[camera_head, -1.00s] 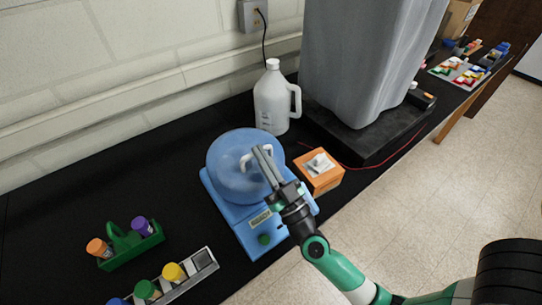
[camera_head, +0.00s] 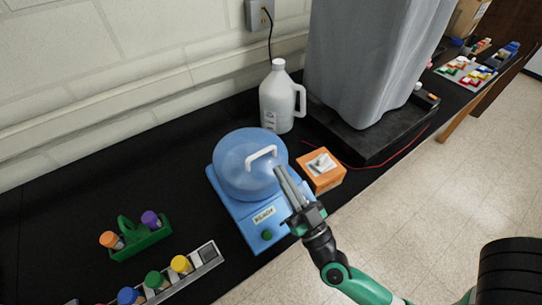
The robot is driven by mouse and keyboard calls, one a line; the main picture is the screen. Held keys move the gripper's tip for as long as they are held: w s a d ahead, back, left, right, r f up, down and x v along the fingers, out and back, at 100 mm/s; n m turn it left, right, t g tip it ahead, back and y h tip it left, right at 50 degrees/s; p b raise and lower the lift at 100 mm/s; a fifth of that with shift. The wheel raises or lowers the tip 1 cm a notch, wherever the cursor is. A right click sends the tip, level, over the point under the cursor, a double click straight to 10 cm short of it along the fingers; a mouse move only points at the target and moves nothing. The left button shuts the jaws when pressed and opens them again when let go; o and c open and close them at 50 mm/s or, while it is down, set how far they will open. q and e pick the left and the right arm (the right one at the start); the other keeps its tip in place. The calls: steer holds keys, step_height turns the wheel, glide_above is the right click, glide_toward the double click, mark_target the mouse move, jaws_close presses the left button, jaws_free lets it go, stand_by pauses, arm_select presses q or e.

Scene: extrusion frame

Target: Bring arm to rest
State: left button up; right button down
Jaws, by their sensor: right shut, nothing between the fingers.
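My right gripper (camera_head: 289,188) is shut and empty. It is in front of the lower right side of a blue machine (camera_head: 238,208) with a round translucent blue lid (camera_head: 240,175) and a white handle (camera_head: 262,154). The lid sits on the machine. The fingertips appear beside the lid's right edge, apart from the handle; whether they touch the lid is hard to tell. My right arm comes in from the bottom right. My left gripper is not in view.
An orange box (camera_head: 320,172) stands right of the machine. A white jug (camera_head: 281,100) and a large grey container (camera_head: 365,60) stand behind. A green tube holder (camera_head: 143,243) and a metal rack (camera_head: 205,256) with capped tubes are at front left. Black bench lies bare between.

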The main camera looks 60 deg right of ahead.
steer(key=shift+v, duration=0.8)
steer(key=shift+a+r, duration=0.1)
